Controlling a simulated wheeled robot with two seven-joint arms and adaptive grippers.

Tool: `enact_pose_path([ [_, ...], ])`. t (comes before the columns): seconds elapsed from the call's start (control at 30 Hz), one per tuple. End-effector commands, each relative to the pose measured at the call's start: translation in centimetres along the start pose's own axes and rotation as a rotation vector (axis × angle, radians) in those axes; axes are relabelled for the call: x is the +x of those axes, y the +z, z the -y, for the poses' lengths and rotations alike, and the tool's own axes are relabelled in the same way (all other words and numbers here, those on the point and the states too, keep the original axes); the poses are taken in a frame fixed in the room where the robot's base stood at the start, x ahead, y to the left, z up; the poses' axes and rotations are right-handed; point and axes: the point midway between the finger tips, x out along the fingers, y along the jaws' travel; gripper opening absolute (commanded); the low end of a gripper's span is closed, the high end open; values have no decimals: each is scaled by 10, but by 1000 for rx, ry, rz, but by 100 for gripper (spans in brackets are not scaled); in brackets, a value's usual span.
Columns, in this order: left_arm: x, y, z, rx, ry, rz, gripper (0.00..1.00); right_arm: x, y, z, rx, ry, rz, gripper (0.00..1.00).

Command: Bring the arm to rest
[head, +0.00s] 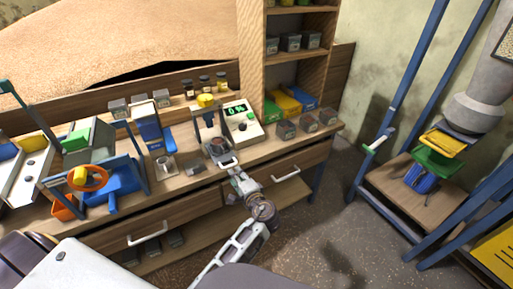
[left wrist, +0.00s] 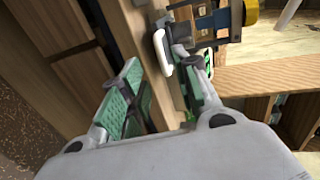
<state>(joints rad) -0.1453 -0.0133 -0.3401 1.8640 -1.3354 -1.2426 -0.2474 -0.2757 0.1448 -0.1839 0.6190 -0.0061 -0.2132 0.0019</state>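My left arm reaches up from the bottom of the head view, and its gripper (head: 238,181) is at the front edge of the wooden bench (head: 185,186). In the left wrist view the gripper (left wrist: 158,68) has its two green-padded fingers apart, with nothing visibly held between them. A white handle (left wrist: 163,52) of a small bench device shows close to the fingertips; I cannot tell whether they touch. That device (head: 218,150) stands just beyond the gripper in the head view. My right gripper is not in view.
The bench carries a scale reading 0% (head: 241,120), a blue stand with an orange ring (head: 88,178), and several small boxes. Drawers with white handles (head: 147,233) face the front. A blue-framed machine (head: 398,75) stands right. Floor (head: 335,215) between is clear.

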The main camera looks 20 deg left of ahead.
Motion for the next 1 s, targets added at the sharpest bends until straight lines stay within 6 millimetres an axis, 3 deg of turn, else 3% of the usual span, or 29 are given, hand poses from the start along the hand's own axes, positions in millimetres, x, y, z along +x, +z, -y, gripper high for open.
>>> enact_pose_path([
  [0.37, 0, 12, -10, -40, 60, 12, 31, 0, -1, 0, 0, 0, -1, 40],
  [0.67, -8, 50, -44, -190, 282, 49, 31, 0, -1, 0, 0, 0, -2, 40],
  [1.0, -37, 85, -79, -365, 566, 87, 31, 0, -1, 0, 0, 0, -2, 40],
])
